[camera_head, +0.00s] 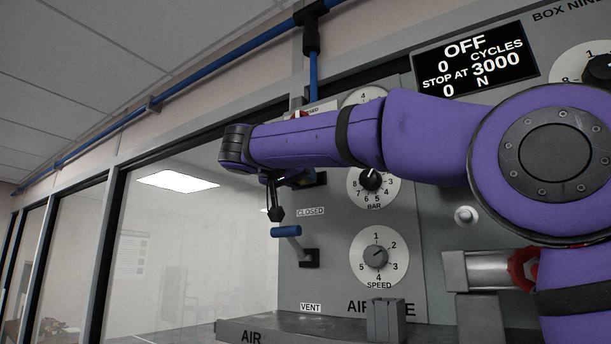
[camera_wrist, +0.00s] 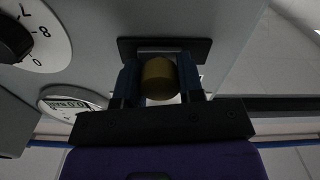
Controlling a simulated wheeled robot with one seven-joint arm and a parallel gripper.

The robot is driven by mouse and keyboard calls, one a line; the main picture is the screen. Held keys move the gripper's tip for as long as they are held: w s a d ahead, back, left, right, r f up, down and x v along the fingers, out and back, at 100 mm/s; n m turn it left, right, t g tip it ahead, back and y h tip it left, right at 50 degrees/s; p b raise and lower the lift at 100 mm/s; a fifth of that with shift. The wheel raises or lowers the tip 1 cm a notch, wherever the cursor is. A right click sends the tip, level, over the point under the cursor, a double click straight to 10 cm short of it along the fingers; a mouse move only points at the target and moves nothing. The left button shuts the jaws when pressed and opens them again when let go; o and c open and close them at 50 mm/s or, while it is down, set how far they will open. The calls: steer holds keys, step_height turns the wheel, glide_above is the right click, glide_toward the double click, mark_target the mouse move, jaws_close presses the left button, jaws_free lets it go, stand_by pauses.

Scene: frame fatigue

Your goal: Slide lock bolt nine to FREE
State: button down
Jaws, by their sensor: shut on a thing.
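My gripper (camera_wrist: 159,72) is shut on a brass-coloured knob (camera_wrist: 158,84) in the wrist view, with one blue finger on each side of it. The knob stands in front of a dark plate (camera_wrist: 124,44) on the grey panel. In the head view my gripper (camera_head: 290,180) is at the panel's left part, partly hidden by my purple arm. The dark plate (camera_head: 320,178) shows just right of it. I cannot read a FREE mark or a bolt number, so I cannot tell the bolt's position.
Below is a blue-handled lever (camera_head: 286,231) between the CLOSED (camera_head: 310,211) and VENT (camera_head: 310,308) labels. The BAR dial (camera_head: 372,182) and SPEED dial (camera_head: 378,256) are to the right. A display (camera_head: 475,66) reads OFF. A window (camera_head: 180,250) fills the left.

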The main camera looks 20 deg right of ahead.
steer(key=shift+w+a+r, duration=0.1)
steer(key=shift+w+a, duration=0.7)
steer(key=shift+w, duration=0.2)
steer(key=c, duration=0.7)
jaws_free()
steer(key=shift+w, duration=0.15)
steer(key=shift+c, duration=0.2)
steer(key=shift+a, duration=0.1)
steer(key=v, duration=1)
steer(key=shift+s+a, duration=0.25)
steer(key=shift+a, duration=0.1)
